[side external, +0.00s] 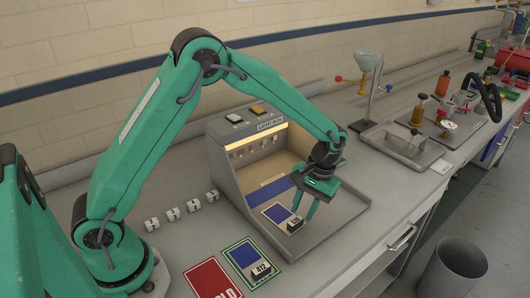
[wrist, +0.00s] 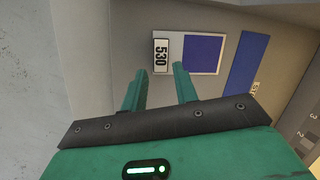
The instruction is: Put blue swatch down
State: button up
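The blue swatch (side external: 279,213) is a blue patch on a pale card with a black-and-white tag marked 530 (side external: 295,225). It lies flat on the floor of the grey light box (side external: 348,208). In the wrist view the swatch (wrist: 203,50) and its tag (wrist: 161,53) lie just beyond my fingertips. My gripper (side external: 304,211) is open, pointing down by the tag end of the card. The wrist view shows the gripper's (wrist: 159,80) two fingers apart with nothing between them. I cannot tell whether a fingertip touches the tag.
A longer blue strip (side external: 268,192) lies behind the swatch in the box. A green-edged card (side external: 242,251) with a blue patch and a 412 tag, and a red card (side external: 207,277), lie in front. Several small numbered blocks (side external: 172,214) stand left. Bench equipment stands right.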

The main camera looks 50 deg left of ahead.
aim_at(300, 218)
jog(key=shift+x, duration=1.55)
grip_shut()
